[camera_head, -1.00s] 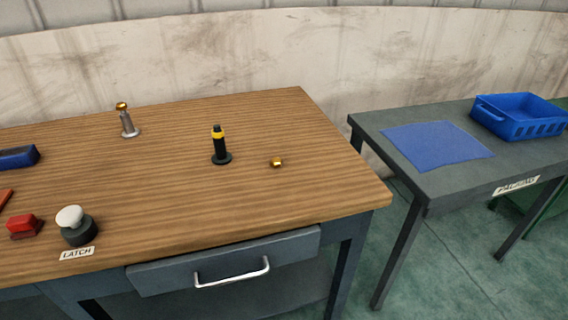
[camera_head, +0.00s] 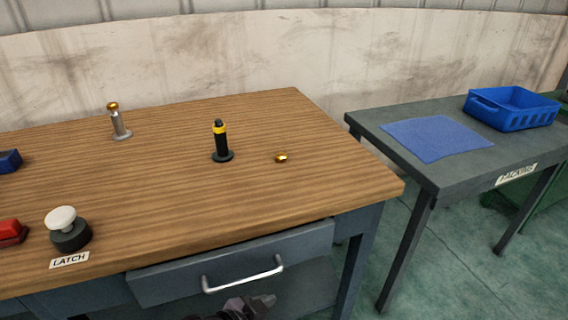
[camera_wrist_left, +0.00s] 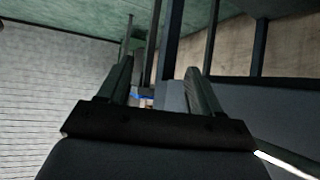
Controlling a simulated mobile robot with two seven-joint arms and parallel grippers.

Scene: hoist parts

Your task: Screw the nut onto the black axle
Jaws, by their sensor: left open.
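The black axle (camera_head: 222,147) stands upright on its round base on the wooden table, with a yellow band near its top. A small gold nut (camera_head: 281,157) lies on the tabletop just right of the axle, apart from it. A grey post (camera_head: 120,126) at the back left carries another gold piece (camera_head: 112,106) on top. My left gripper (camera_head: 264,301) shows partly at the bottom edge, below the drawer handle and well below the tabletop. In the left wrist view its two fingers (camera_wrist_left: 162,88) are apart with nothing between them. My right gripper is not seen.
The wooden table (camera_head: 290,195) has a drawer with a metal handle (camera_head: 243,276). A white-topped button (camera_head: 66,232) labelled LATCH, a red block (camera_head: 10,232) and a blue block (camera_head: 8,161) are at left. A grey side table (camera_head: 455,170) holds a blue mat (camera_head: 436,138) and blue crate (camera_head: 512,108).

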